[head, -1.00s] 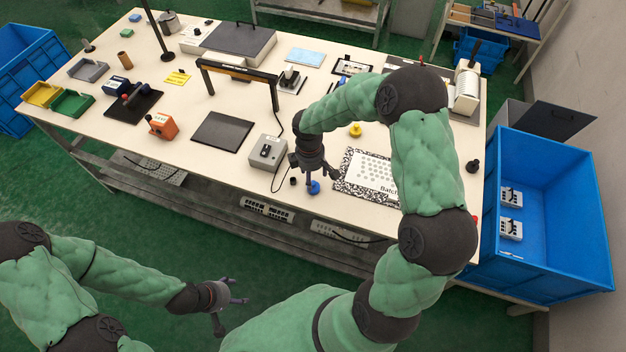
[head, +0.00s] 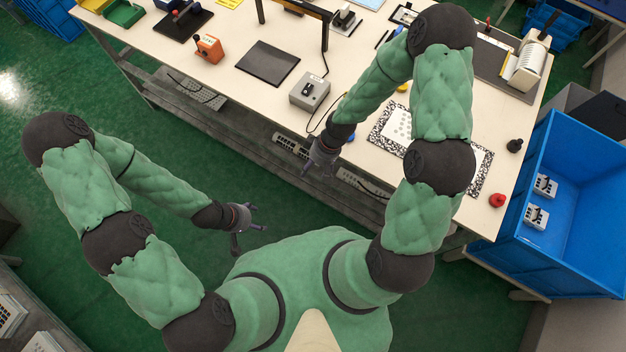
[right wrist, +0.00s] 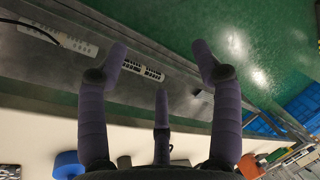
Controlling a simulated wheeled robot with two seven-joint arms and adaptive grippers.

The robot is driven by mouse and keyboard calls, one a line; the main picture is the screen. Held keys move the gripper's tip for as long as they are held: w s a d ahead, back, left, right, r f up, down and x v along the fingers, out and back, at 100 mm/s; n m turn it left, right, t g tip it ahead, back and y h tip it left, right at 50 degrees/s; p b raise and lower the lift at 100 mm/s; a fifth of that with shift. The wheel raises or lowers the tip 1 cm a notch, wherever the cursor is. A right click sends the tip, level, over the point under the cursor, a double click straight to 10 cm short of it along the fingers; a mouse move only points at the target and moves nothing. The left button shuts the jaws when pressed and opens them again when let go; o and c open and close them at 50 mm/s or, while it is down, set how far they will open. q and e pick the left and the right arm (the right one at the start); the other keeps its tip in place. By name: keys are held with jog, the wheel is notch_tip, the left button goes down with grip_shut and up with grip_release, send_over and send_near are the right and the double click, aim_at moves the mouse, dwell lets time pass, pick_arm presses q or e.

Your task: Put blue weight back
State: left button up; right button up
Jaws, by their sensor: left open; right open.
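The blue weight (head: 351,136) stands on the table near its front edge, partly hidden by my right forearm in the head view. In the right wrist view the blue weight (right wrist: 67,165) shows at the bottom left, outside the fingers. My right gripper (head: 313,170) is open and empty, just off the table's front edge, apart from the blue weight. Its spread fingers (right wrist: 160,65) have nothing between them. My left gripper (head: 255,220) is open and empty over the floor, in front of the table.
A speckled-border sheet (head: 379,132) lies right of the blue weight. A yellow weight (head: 402,87), a red weight (head: 497,200) and a black weight (head: 514,146) stand on the table. A grey switch box (head: 310,92) is behind my right gripper. A blue crate (head: 570,245) is at right.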

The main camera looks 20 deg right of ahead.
jog(key=s+a+f+m, duration=0.3)
jog(key=s+f+m, duration=0.2)
jog(key=s, duration=0.4)
jog(key=shift+s+a+f+m+t, duration=0.3)
jog(key=shift+a+m, duration=0.1)
jog(key=shift+m, duration=0.1)
jog(key=shift+w+f+b, duration=0.1)
jog(key=shift+f+b, duration=0.75)
